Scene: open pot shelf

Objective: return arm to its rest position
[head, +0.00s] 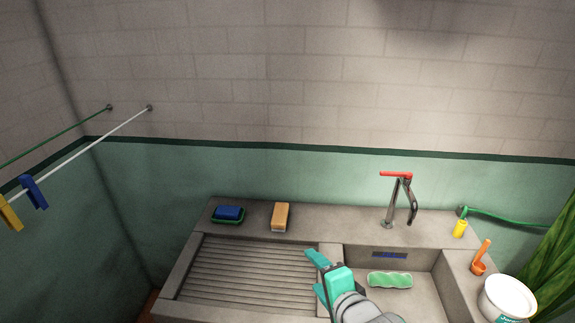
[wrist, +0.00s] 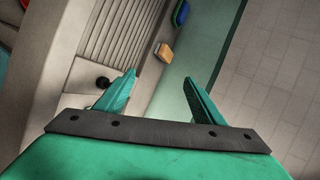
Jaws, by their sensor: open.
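My gripper (head: 316,274) is in the lower middle of the head view, over the divider between the ribbed washboard and the basin. Its teal fingers are spread apart with nothing between them. In the wrist view my gripper (wrist: 160,82) shows the same open, empty fingers, with the green wall and the sink's back ledge beyond them.
A concrete sink (head: 175,282) has a ribbed washboard (head: 245,275) at left and a basin holding a green sponge (head: 390,280). A white bucket (head: 507,298) is at right.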

